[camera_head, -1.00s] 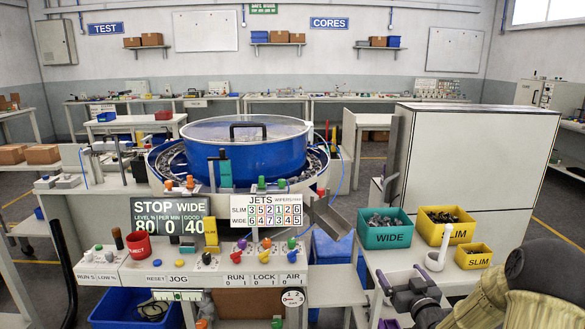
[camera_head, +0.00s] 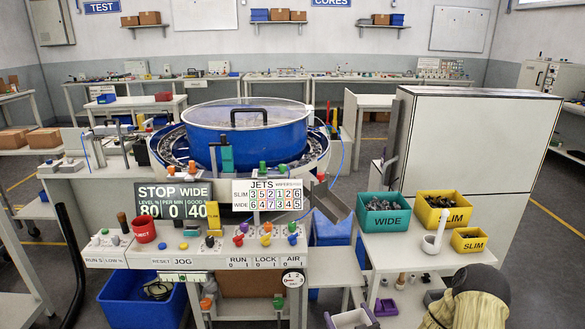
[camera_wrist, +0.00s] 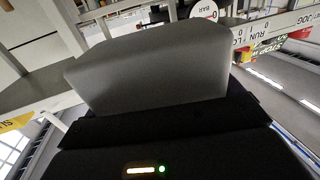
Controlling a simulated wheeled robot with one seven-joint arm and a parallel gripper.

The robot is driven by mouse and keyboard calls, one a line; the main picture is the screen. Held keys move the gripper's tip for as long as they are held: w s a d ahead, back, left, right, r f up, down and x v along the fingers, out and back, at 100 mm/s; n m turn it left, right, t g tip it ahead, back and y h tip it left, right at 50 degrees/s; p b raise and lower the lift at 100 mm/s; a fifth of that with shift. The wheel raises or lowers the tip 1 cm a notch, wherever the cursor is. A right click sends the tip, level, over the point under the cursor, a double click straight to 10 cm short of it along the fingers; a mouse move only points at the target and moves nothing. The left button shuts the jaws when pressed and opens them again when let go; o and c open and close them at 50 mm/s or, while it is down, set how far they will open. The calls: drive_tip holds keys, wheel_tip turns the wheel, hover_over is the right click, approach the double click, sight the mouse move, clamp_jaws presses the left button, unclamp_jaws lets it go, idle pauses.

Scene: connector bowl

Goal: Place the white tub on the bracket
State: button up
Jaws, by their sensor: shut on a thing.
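The white tub (camera_wrist: 150,70) fills the middle of the wrist view as a large pale grey block with rounded corners. My gripper (camera_wrist: 170,118) shows as dark jaws along the tub's near edge, shut on it. In the head view my forearm (camera_head: 478,300) is at the bottom right, and the jaws are not visible there. A pale open box with a lavender inside (camera_head: 352,318) is cut by the bottom edge; I cannot tell whether it is the held tub. I cannot make out the bracket for sure in either view.
The machine's button panel (camera_head: 190,258) and metal chute (camera_head: 328,202) stand to the left. A tall pale cabinet (camera_head: 475,170) is behind the table.

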drive_tip(key=shift+m+t+h, duration=0.3)
drive_tip(key=shift+m+h, duration=0.3)
drive_tip(key=shift+h, duration=0.3)
drive_tip(key=r+p, duration=0.1)
drive_tip(key=p, duration=0.1)
drive_tip(key=r+p, duration=0.3)
drive_tip(key=p, duration=0.2)
drive_tip(key=shift+s+r, duration=0.2)
drive_tip(key=shift+s, duration=0.1)
drive_tip(key=r+m+h+p, duration=0.1)
drive_tip(key=r+p, duration=0.1)
drive_tip(key=p, duration=0.1)
drive_tip(key=s+r+h+p, duration=0.1)
drive_tip(key=r+p, duration=0.1)
drive_tip(key=p, duration=0.2)
drive_tip(key=shift+s+d+m+h, duration=0.1)
drive_tip(key=shift+d+m+h, duration=0.1)
drive_tip(key=shift+m+h, duration=0.2)
drive_tip(key=shift+a+f, duration=0.1)
drive_tip(key=shift+f, duration=0.05)
drive_tip(key=s+f, duration=0.4)
drive_tip(key=f, duration=0.1)
drive_tip(key=shift+s+a+f, duration=0.15)
drive_tip(key=shift+f, duration=0.05)
